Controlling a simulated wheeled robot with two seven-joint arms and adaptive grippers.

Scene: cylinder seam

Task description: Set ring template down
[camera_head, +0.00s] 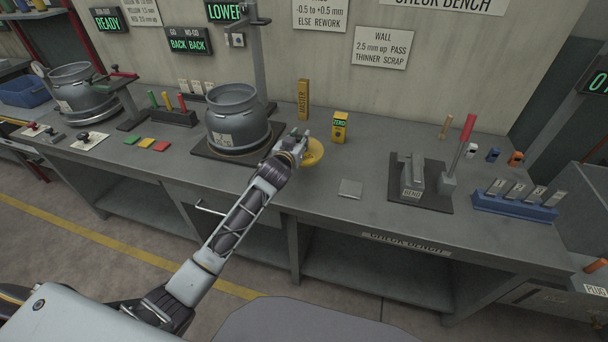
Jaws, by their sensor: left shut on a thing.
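The yellow round piece (314,153), which I take to be the ring template, is at my left gripper (303,147), over the middle of the check bench (345,165). My left gripper reaches in from the left and is shut on the piece's left side. The gripper hides part of it, so its hole does not show clearly. I cannot tell whether its underside touches the bench top. My right gripper is not in the picture.
A grey cylinder (235,117) stands on a dark mat just left of the gripper. A yellow box (339,127) and a yellow MASTER block (303,99) stand behind. A small grey plate (350,189) lies in front right. The bend fixture (413,178) stands farther right, with bare bench between.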

